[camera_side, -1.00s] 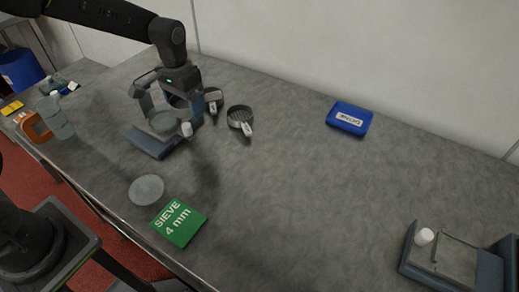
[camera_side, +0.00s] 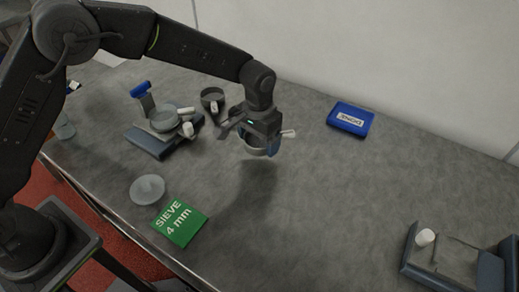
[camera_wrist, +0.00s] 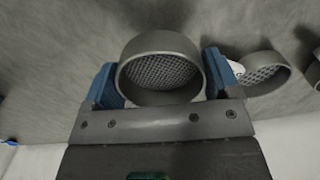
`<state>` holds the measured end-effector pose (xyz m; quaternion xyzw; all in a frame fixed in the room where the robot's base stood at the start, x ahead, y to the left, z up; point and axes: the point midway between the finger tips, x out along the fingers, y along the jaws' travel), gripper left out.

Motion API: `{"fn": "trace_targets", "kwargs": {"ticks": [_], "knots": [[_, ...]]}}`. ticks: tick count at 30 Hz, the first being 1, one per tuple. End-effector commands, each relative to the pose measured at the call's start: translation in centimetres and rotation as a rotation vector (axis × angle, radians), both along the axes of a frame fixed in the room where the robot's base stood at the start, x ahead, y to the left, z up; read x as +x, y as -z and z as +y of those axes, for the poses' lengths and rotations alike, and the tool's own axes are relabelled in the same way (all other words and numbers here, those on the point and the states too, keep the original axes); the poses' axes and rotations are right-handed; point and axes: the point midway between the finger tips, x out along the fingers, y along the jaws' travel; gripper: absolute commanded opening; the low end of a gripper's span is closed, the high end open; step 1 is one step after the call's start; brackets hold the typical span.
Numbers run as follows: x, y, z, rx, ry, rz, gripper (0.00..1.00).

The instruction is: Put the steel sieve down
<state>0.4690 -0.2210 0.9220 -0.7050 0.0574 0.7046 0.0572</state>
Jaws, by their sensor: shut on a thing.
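My gripper (camera_side: 258,146) is shut on a round steel sieve (camera_side: 254,151) and holds it above the grey bench, right of the balance-like device. In the wrist view the held sieve (camera_wrist: 160,72) sits between the two blue fingers, its mesh facing the camera. Another sieve (camera_wrist: 268,74) shows just right of the fingers in the wrist view, and more round metal shows at the right edge. In the side view a small round sieve (camera_side: 212,99) stands behind and left of my gripper. My gripper partly hides the area beside it.
A green card reading "SIEVE 4 mm" (camera_side: 180,222) lies at the front, beside a grey disc (camera_side: 147,190). A blue labelled box (camera_side: 349,119) is at the back. A device (camera_side: 165,130) stands left, another (camera_side: 448,258) front right. The middle bench is clear.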

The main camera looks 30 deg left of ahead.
Motion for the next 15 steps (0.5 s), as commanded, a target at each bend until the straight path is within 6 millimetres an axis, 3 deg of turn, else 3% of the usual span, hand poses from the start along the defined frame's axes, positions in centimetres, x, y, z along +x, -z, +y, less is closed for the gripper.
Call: {"fn": "trace_targets", "kwargs": {"ticks": [10, 15], "knots": [[0.0, 3.8, -0.1, 0.0, -0.001, 0.001, 0.55], [0.0, 4.0, -0.1, 0.0, -0.001, -0.001, 0.55]]}}
